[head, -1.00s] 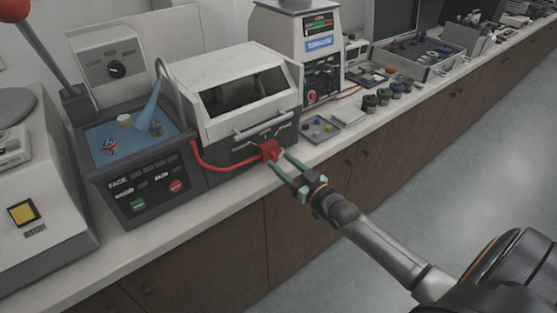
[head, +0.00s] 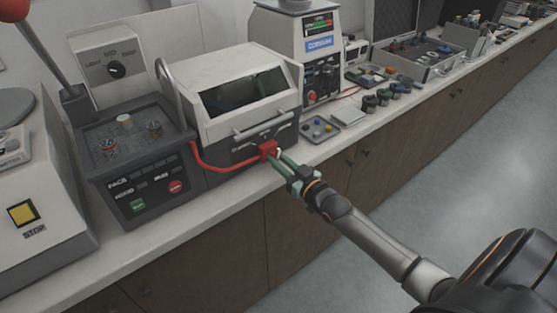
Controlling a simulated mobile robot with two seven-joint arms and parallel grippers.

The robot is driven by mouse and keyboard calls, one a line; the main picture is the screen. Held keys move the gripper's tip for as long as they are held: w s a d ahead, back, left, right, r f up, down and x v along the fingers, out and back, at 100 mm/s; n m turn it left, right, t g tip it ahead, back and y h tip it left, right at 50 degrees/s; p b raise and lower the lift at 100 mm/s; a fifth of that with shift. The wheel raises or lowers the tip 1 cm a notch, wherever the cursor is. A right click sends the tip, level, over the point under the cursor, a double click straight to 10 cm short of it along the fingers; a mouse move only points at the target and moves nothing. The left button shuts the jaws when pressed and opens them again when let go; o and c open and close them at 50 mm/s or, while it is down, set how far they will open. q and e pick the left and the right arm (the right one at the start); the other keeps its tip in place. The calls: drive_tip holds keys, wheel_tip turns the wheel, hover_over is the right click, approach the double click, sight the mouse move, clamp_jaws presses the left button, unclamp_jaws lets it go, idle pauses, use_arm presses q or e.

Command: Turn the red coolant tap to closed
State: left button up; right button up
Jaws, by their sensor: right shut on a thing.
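The red coolant tap (head: 268,149) sits at the lower front of the white-and-grey hooded machine (head: 236,98), with a red hose (head: 222,166) running left from it. My right gripper (head: 278,156) reaches it from the lower right. Its green fingers are shut on the tap and hide part of it, so the handle's exact angle is hard to tell. The dark basin (head: 128,137) to the left holds a few small round pieces, and no blue water shows in it. My left gripper is not in view.
A control panel with green and red buttons (head: 176,186) stands left of the tap. A small tray (head: 319,129) lies on the bench to the right, with jars (head: 384,97) farther back. The floor in front of the cabinets is clear.

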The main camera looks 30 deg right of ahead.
drive_tip(key=shift+n, duration=0.3)
clamp_jaws()
drive_tip(key=n+p, duration=0.1)
drive_tip(key=n, duration=0.2)
drive_tip(key=shift+n+p, duration=0.3)
drive_tip(key=n, duration=0.4)
drive_tip(key=shift+n+p, duration=0.3)
drive_tip(key=shift+p, duration=0.05)
drive_tip(key=n, duration=0.4)
drive_tip(key=n+b, duration=0.1)
drive_tip(key=n, duration=0.4)
drive_tip(key=o, duration=0.8)
unclamp_jaws()
drive_tip(key=s, duration=0.8)
drive_tip(key=s+d+b, duration=0.1)
drive_tip(key=s, duration=0.3)
drive_tip(key=shift+s, duration=0.25)
